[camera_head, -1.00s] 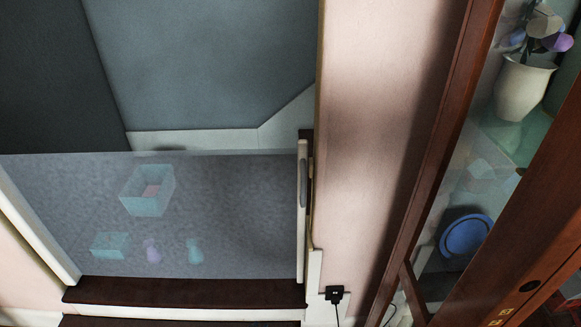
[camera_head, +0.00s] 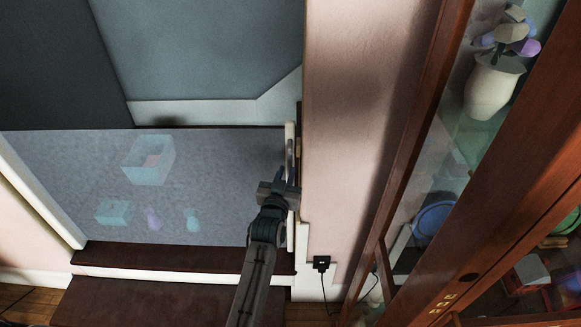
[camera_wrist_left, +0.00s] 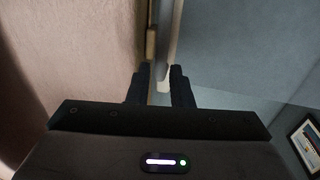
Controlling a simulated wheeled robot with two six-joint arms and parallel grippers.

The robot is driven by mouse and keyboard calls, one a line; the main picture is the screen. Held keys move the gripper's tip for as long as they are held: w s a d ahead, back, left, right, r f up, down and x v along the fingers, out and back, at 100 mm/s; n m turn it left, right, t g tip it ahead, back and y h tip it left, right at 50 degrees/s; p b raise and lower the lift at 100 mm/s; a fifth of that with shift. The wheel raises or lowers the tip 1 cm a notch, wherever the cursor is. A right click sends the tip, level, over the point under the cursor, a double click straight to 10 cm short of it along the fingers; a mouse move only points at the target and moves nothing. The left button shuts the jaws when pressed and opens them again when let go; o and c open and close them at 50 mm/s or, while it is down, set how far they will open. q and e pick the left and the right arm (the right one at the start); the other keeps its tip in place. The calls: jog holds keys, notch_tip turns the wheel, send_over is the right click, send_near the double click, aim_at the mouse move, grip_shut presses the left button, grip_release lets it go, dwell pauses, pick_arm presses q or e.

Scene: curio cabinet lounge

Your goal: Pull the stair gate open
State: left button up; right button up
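The stair gate (camera_head: 225,205) is a see-through grey panel across the head of dark wooden steps in the camera_head view. It spans to the post by the pink wall, with no clear gap showing. An upright grey handle (camera_head: 290,155) is at its right edge. My left gripper (camera_head: 282,176) reaches up to the handle's lower part. In the left wrist view, its two dark fingers (camera_wrist_left: 161,85) stand on either side of a pale upright bar. I cannot tell whether they touch it. My right gripper is in neither view.
Several pale boxes and vases show through the gate, including a large box (camera_head: 149,170). A wood-framed glass cabinet (camera_head: 400,160) with a white vase (camera_head: 490,88) stands close on the right. A black plug (camera_head: 321,263) with a cord is low on the wall.

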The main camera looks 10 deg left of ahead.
aim_at(289, 162)
pick_arm(q)
jog(key=w+b, duration=0.2)
jog(key=w, duration=0.1)
jog(key=w+b, duration=0.1)
jog(key=w, duration=0.1)
jog(key=shift+a+f, duration=0.15)
jog(key=shift+f, duration=0.1)
jog(key=shift+w+r+b, duration=0.2)
jog(key=shift+w+b, duration=0.4)
jog(key=shift+w, duration=0.05)
grip_shut()
